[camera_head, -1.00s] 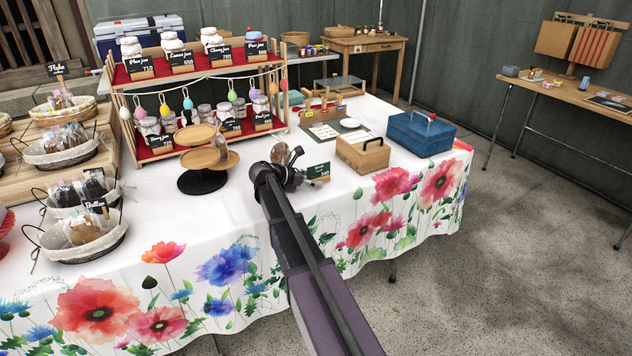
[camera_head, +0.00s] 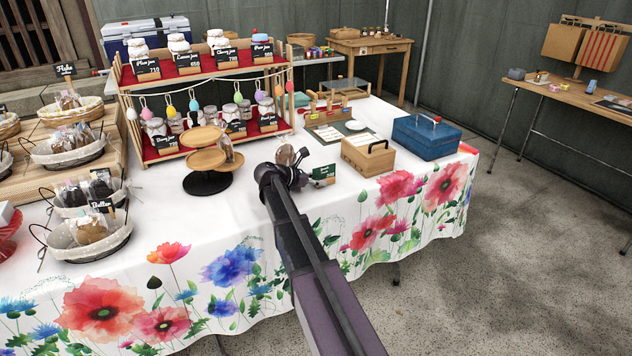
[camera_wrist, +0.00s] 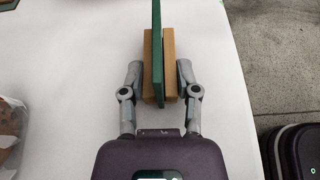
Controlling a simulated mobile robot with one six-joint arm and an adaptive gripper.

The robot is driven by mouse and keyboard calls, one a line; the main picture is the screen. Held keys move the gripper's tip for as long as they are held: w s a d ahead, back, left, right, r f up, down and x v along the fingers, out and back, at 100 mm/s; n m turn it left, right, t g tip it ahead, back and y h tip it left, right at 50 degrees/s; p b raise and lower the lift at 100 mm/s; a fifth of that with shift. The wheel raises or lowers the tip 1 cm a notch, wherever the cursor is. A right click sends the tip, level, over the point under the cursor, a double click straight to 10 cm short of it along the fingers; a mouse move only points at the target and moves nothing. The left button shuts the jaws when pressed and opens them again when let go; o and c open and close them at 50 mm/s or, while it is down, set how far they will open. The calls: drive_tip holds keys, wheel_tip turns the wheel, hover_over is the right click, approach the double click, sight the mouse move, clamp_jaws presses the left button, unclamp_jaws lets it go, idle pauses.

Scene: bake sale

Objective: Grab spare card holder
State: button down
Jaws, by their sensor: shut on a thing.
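The card holder is a small wooden block (camera_wrist: 169,62) with an upright green card (camera_wrist: 157,45) in its slot. In the wrist view it sits between the two fingers of my gripper (camera_wrist: 159,75), which are shut on the block's sides. In the head view the green card (camera_head: 324,173) with pale writing shows just right of my gripper (camera_head: 303,181), near the table's front edge. I cannot tell whether the block touches the cloth.
A bagged item (camera_head: 285,154) stands close behind my gripper. A tiered wooden stand (camera_head: 209,160) is to the left; a wooden box (camera_head: 367,158) and blue cash box (camera_head: 427,138) are to the right. White cloth (camera_head: 250,205) is bare around the gripper's left.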

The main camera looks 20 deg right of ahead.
sight(318, 170)
drive_tip(key=shift+r+p, duration=1.6)
drive_tip(key=shift+r, duration=0.15)
drive_tip(key=s+a, duration=0.2)
drive_tip(key=s, duration=0.5)
drive_tip(key=s+a+r+p, duration=0.1)
drive_tip(key=s+a, duration=0.1)
drive_tip(key=s, duration=0.6)
drive_tip(key=shift+s+a, duration=0.2)
drive_tip(key=shift+a, duration=0.05)
drive_tip(key=shift+r, duration=0.1)
